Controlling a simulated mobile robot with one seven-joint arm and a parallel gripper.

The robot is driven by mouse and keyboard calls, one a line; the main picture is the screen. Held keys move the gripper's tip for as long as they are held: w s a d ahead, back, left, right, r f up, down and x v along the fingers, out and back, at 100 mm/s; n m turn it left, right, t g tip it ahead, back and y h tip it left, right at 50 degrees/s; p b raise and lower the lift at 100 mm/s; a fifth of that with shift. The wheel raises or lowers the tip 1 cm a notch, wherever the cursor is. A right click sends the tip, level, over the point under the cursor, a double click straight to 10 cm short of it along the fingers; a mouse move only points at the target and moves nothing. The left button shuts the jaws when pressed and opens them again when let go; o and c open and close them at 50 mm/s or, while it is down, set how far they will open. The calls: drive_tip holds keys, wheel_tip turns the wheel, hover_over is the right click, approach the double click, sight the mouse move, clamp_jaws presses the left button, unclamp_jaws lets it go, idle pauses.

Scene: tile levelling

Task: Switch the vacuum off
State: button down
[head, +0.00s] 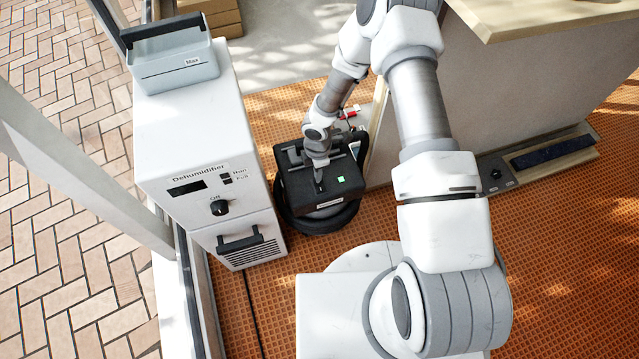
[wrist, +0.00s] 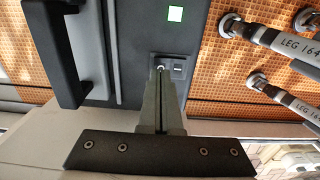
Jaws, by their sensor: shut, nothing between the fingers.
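The vacuum (head: 345,197) is a black box on a round dark base, standing on the orange tiled floor right of the dehumidifier. A square green light (head: 341,179) glows on its top; it also shows in the wrist view (wrist: 175,13). My gripper (head: 320,187) points down at the vacuum's top, with its fingers shut and empty. In the wrist view the fingertips (wrist: 161,73) are at a small dark switch panel (wrist: 179,66) on the vacuum and partly cover it. I cannot tell whether they touch it, nor the switch's position.
The white dehumidifier (head: 190,150) stands close on the left, with a grey container (head: 172,62) on top. A bench-like unit (head: 540,70) stands on the right. Tiled floor (head: 570,270) at right is clear.

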drive_tip(key=shift+f+b, duration=0.75)
drive_tip(key=shift+f, duration=0.2)
idle(0.3)
drive_tip(key=shift+r, duration=0.1)
drive_tip(key=shift+r+p, duration=2.65)
drive_tip(key=shift+r, duration=0.85)
